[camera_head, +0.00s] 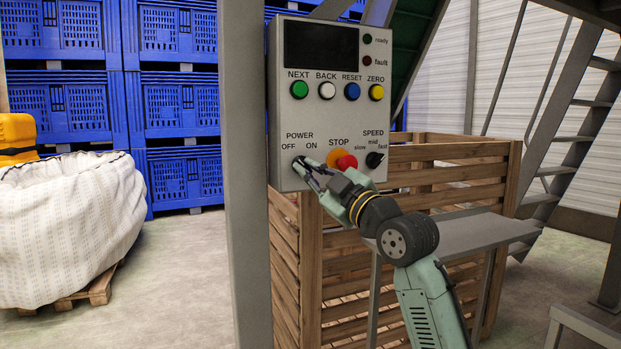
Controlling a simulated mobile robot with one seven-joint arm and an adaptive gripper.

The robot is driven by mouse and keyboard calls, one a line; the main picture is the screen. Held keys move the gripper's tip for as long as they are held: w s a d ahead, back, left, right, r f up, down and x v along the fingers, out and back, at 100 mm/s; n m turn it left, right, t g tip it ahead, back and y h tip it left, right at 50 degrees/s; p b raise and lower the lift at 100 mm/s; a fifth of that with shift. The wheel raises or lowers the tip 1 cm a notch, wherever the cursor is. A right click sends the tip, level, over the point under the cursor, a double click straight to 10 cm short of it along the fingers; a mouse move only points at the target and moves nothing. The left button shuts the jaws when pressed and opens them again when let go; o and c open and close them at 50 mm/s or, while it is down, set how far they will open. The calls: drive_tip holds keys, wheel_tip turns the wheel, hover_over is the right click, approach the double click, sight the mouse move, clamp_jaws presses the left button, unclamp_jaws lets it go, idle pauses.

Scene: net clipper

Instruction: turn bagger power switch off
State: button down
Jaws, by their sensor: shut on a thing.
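The grey control box (309,112) is mounted on a grey post, with its front facing me. The power switch sits at its lower left, under the labels POWER, OFF and ON, and is mostly hidden by my gripper (300,164). My gripper reaches in from the lower right, and its fingertips are shut on the power switch. The switch's exact position, OFF or ON, cannot be read behind the fingers. The red stop button (346,162) is just right of my gripper, close to the wrist.
The black speed knob (374,159) is at the box's lower right. Green, white, blue and yellow buttons sit above, under a dark screen (321,45). A slatted wooden crate (455,152) and a grey shelf (455,240) stand behind my arm. The grey post (247,200) is close on the left.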

drive_tip(key=shift+n, duration=0.3)
drive_tip(key=c, duration=1.7)
unclamp_jaws()
drive_tip(key=shift+d, duration=0.1)
drive_tip(key=v, duration=1.2)
